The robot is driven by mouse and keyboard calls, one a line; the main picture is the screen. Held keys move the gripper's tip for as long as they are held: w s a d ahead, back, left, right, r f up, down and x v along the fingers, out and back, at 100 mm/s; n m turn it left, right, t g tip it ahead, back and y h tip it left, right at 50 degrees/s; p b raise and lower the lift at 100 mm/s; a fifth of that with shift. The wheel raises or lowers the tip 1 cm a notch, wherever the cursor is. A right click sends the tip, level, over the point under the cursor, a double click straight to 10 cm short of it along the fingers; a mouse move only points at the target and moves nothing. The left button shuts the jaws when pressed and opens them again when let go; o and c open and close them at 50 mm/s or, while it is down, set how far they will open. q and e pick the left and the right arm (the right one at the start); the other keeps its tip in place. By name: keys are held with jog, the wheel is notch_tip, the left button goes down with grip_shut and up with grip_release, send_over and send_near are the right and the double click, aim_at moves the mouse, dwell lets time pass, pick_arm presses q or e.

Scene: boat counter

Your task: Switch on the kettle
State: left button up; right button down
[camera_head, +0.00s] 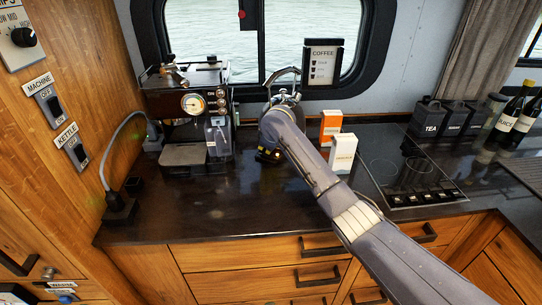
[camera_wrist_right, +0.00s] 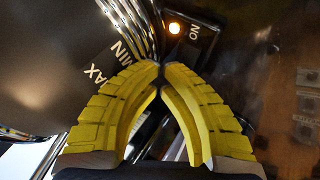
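The kettle (camera_head: 284,97) stands on the dark counter under the window, right of the coffee machine. My right arm hides most of it. In the right wrist view its dark body (camera_wrist_right: 40,50) carries MIN and MAX marks. A dark switch piece (camera_wrist_right: 203,42) marked ON shows beside it, with a lit orange lamp (camera_wrist_right: 175,29). My right gripper (camera_wrist_right: 158,78) has its yellow fingertips together, empty, close in front of this piece; contact cannot be told. It shows small in the head view (camera_head: 268,156). A wall switch labelled KETTLE (camera_head: 73,148) is at the left. My left gripper is not in view.
The coffee machine (camera_head: 188,105) stands left of the kettle. Two cartons, one orange (camera_head: 330,128) and one white (camera_head: 342,154), stand close to the right of my arm. The hob (camera_head: 412,170) lies further right.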

jog(key=shift+w+a+r, duration=0.1)
jog(key=shift+a+r, duration=0.05)
jog(key=shift+r, duration=1.1)
jog(key=shift+w+a+r, duration=0.1)
jog(key=shift+a+r, duration=0.05)
jog(key=shift+r, duration=1.1)
